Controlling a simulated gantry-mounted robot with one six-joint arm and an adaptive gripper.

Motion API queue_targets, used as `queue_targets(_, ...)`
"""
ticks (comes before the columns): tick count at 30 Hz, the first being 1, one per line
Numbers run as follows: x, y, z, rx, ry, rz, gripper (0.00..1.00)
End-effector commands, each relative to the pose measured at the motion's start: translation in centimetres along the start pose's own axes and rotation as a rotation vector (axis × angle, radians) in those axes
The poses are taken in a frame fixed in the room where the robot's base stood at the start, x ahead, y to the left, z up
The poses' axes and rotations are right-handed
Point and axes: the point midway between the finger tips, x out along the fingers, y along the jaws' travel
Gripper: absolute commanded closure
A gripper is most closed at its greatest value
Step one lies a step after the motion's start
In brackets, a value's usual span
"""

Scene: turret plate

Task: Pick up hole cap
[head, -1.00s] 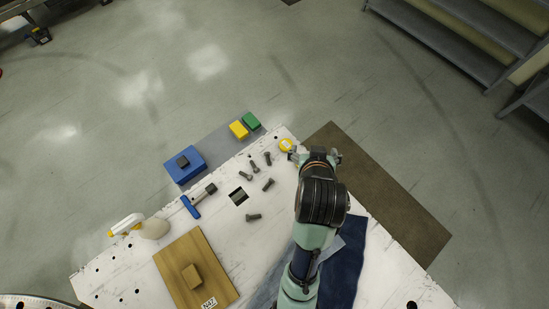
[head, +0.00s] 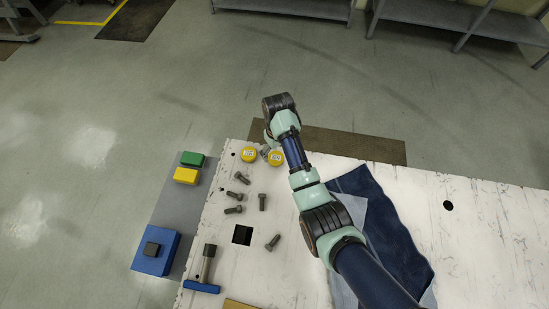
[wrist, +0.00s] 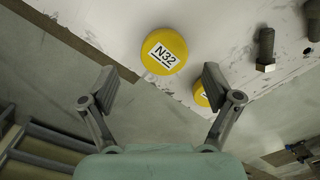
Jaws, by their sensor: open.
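Two round yellow caps lie near the far edge of the white plate, one on the left (head: 249,154) and one on the right (head: 276,157). In the wrist view a yellow cap labelled N32 (wrist: 164,51) is ahead of my gripper (wrist: 160,85), roughly centred between the fingers and apart from them. The other yellow cap (wrist: 199,95) is partly hidden behind the right finger, so its label is not readable. My gripper is open and empty. In the head view my arm mostly hides it near the two caps.
Several dark bolts (head: 262,202) lie on the white plate (head: 330,165), near a square hole (head: 242,235). A blue cloth (head: 375,215) lies under my arm.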

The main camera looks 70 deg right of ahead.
Motion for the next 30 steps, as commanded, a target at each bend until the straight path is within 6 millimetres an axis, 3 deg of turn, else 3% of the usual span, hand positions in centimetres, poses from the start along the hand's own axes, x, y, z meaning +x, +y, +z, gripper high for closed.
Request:
queue_targets(6, 3.8, -0.4, 0.1, -0.001, -0.004, -0.001, 0.11)
queue_targets(14, 4.2, -0.4, 0.1, -0.001, -0.001, 0.000, 0.11)
queue_targets(26, 4.2, -0.4, 0.1, -0.001, -0.001, 0.000, 0.75)
queue_targets(30, 4.2, -0.4, 0.0, -0.001, -0.001, 0.000, 0.76)
